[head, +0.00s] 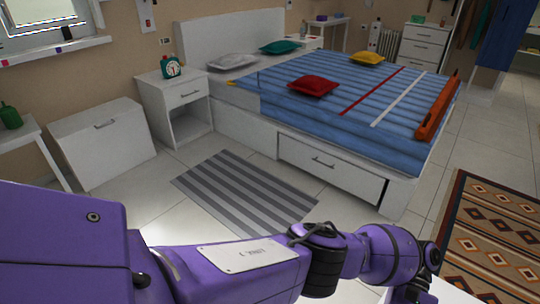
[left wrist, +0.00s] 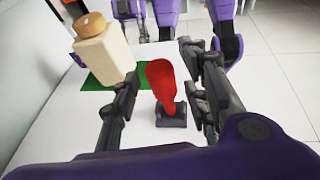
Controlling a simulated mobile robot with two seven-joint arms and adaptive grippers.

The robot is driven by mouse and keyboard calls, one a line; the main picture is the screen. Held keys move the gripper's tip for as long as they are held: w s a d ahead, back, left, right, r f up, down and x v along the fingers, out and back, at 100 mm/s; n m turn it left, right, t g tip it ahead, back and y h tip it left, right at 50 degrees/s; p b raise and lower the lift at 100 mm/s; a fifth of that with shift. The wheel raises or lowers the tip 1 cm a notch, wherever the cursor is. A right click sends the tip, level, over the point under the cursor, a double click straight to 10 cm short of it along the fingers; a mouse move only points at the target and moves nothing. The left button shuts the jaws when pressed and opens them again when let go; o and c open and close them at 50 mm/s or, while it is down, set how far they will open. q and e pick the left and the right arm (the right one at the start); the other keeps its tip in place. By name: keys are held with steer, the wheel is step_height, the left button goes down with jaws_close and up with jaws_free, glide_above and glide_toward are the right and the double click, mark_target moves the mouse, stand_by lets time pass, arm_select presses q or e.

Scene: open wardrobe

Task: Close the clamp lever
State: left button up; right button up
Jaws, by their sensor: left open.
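The clamp in the left wrist view has a red lever (left wrist: 160,80) standing up from a small dark base (left wrist: 171,117) on a white surface (left wrist: 60,135). The lever leans slightly left and looks raised. My left gripper (left wrist: 160,68) is open, with one dark finger left of the lever and the other right of it. The lever stands between the fingers with gaps on both sides, and I see no contact. In the head view my purple left arm comes in from the left, and its gripper end is cut off at the bottom edge. My right gripper is not in view.
A beige container with a brown cap (left wrist: 103,52) stands on a green mat (left wrist: 94,83), close beyond the left finger. In the head view a bed (head: 330,95), a nightstand (head: 180,103), a striped rug (head: 240,193) and a patterned rug (head: 490,245) lie beyond my arm.

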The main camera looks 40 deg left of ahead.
arm_select(q)
step_height(320, 180, up, 10)
steer(key=shift+f, duration=0.25)
stand_by(0.6)
